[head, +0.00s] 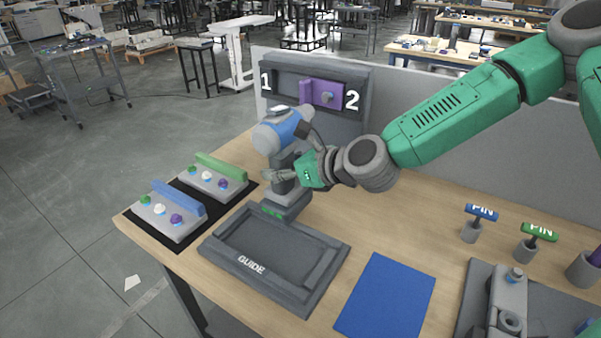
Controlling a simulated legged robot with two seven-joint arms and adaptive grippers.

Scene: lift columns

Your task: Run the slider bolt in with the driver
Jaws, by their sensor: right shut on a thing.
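The driver (278,134) is a blue and grey power tool with a dark handle and a grey base with a green mark. My right gripper (283,176) is shut on its handle and holds it upright, over the table behind the guide tray. The purple slider (307,92) sits in a dark upright frame marked 1 and 2, nearer the 2. A grey bolt (327,97) shows on the slider's face. The driver's nose is apart from the bolt in the picture. My left gripper is not in view.
The guide tray (230,257) is empty. Two grey blocks with coloured knobs stand on a black mat (181,241) at left. A blue mat (387,298) lies in front. Blue and green PIN pieces (481,212) stand at right, near a grey fixture (508,295).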

